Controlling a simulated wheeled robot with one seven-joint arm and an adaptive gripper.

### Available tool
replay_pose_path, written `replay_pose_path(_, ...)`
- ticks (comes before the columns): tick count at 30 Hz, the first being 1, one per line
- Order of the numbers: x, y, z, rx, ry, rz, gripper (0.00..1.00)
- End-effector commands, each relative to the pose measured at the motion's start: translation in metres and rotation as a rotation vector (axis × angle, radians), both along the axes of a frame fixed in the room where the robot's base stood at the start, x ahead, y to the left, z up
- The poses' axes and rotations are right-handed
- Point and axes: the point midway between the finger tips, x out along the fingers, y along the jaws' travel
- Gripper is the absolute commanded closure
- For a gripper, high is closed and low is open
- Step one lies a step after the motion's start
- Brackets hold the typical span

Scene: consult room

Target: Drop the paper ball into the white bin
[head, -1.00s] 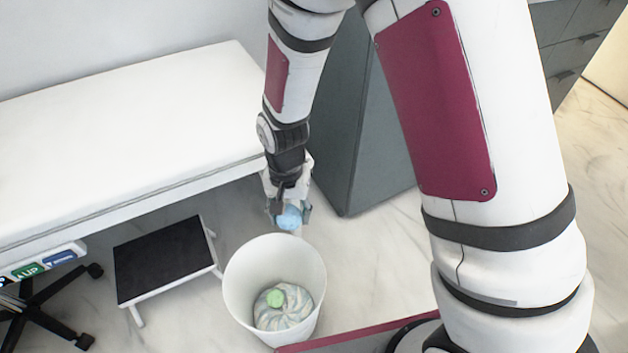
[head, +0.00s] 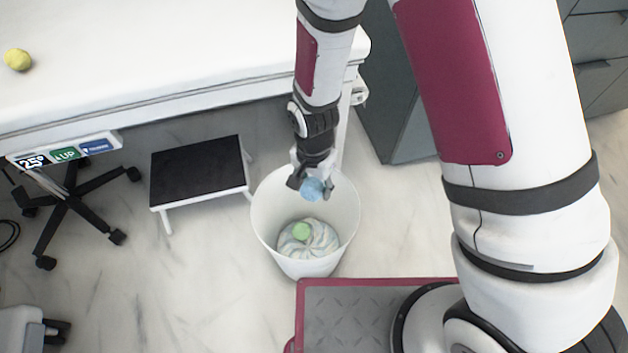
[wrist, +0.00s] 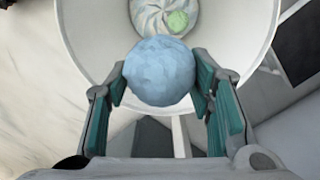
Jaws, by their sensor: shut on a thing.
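A crumpled light-blue paper ball (head: 313,189) is held between the fingers of my gripper (head: 312,184). The ball also shows large in the wrist view (wrist: 160,71), with the green-padded fingers of my gripper (wrist: 162,90) closed on its two sides. The white bin (head: 270,235) stands on the floor, and the ball appears over its far inner part in the head view. The bin's open mouth also shows beyond the ball in the wrist view (wrist: 88,45). A green ball (head: 301,231) lies on a pale swirled liner (head: 322,243) at the bin's bottom.
A black-topped step stool (head: 197,171) stands left of the bin. The white couch (head: 180,65) is behind, with a yellow ball (head: 18,60) on top. A black wheeled stand base (head: 72,198) is farther left. Grey cabinets (head: 400,125) are behind right.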

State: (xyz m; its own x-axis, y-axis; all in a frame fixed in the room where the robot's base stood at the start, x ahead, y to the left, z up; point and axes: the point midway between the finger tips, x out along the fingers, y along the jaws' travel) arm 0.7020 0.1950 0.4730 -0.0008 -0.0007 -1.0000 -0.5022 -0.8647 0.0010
Motion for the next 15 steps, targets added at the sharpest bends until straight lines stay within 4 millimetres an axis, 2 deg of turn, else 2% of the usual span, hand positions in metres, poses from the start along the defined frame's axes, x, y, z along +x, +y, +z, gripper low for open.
replay_pose_path(1, 0.0001, 0.0, -0.0083, 0.0, 0.0, 0.0, 0.62)
replay_pose_path(4, 0.0003, 0.0001, -0.0143, 0.001, -0.001, 0.001, 0.62)
replay_pose_path(13, 0.0005, 0.0003, -0.0155, 0.001, -0.002, 0.001, 0.62)
replay_pose_path(14, 0.0004, 0.0003, -0.0154, 0.0, -0.001, 0.001, 0.47)
replay_pose_path(15, 0.0004, 0.0003, -0.0154, 0.0, -0.001, 0.001, 0.38)
